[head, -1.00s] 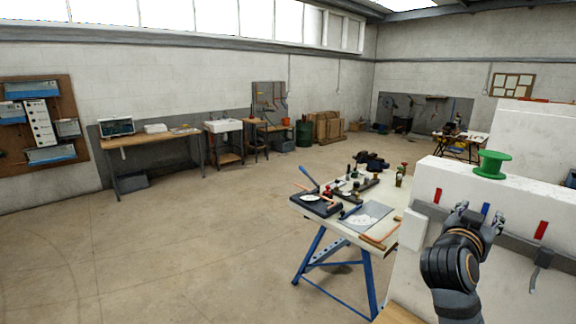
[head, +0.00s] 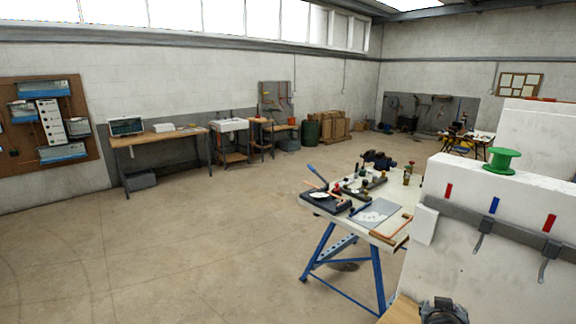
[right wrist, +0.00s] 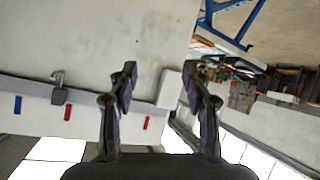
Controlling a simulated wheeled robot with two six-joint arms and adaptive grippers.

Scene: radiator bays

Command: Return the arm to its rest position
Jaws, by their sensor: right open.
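My right arm shows only as a dark piece at the bottom edge of the head view, right of centre; its fingertips are out of that picture. In the right wrist view my right gripper (right wrist: 163,80) is open, with its two dark fingers apart and nothing between them. Pale wall lies beyond the fingers there. My left gripper is not in view.
A white partition (head: 460,260) with a grey rail (head: 520,232), hanging hooks and red and blue marks stands at the right. A green spool (head: 502,161) sits on top. A blue-legged workbench (head: 345,225) with tools stands beside it. The floor (head: 180,250) at left is clear.

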